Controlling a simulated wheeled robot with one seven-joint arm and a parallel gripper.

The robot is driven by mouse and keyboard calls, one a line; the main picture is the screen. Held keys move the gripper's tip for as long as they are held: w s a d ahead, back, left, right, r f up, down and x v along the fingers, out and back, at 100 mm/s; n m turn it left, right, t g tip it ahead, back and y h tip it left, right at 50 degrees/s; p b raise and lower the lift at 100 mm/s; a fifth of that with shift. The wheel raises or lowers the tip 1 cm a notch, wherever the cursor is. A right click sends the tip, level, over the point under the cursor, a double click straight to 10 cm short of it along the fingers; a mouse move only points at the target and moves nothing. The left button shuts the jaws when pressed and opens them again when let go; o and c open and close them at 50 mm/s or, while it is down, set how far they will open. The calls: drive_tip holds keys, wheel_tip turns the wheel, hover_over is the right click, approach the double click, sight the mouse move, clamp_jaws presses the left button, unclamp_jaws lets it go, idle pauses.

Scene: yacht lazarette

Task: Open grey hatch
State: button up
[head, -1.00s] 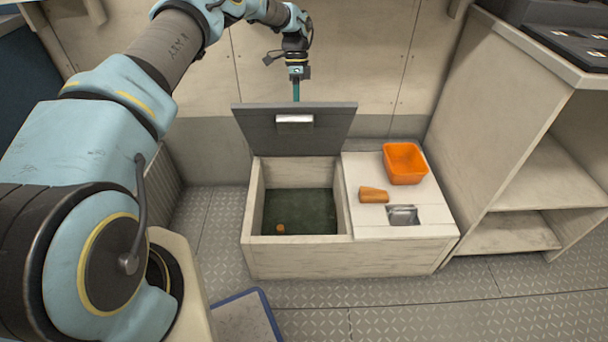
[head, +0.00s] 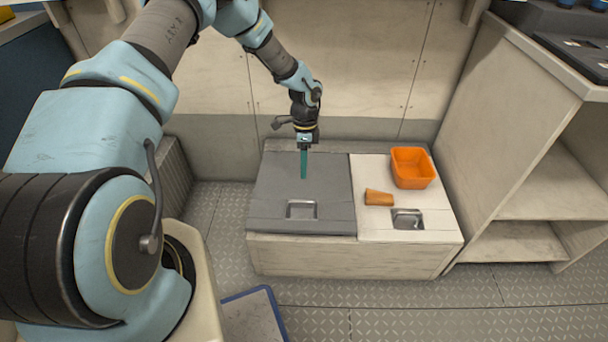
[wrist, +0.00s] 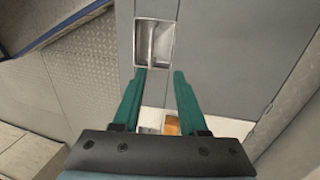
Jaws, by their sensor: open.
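The grey hatch (head: 275,185) lies flat and shut over the left half of the pale locker box (head: 345,258). Its recessed metal handle (head: 302,209) is near the front edge, and the handle also shows in the wrist view (wrist: 154,43). My gripper (head: 304,177) points down over the hatch, behind the handle. In the wrist view its teal fingers (wrist: 160,74) are apart with nothing held between them. I cannot tell whether the fingertips touch the hatch. The inside of the box under the hatch is hidden.
The locker's white right top holds an orange bin (head: 413,168), an orange-brown block (head: 378,197) and another metal recess (head: 407,219). Shelving (head: 545,190) stands close on the right. A blue-edged flat item (head: 250,318) lies in front at left. The tread-plate floor in front is largely clear.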

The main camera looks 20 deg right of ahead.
drive_tip(key=shift+s+a+f+t+h+b, duration=0.15)
drive_tip(key=shift+s+f+t+b, duration=0.15)
drive_tip(key=shift+f, duration=0.25)
drive_tip(key=shift+s+a+f+t+h+b, duration=0.1)
drive_tip(key=shift+s+f+t+h+b, duration=0.1)
drive_tip(key=shift+s+f+b, duration=0.3)
drive_tip(key=shift+w, duration=0.2)
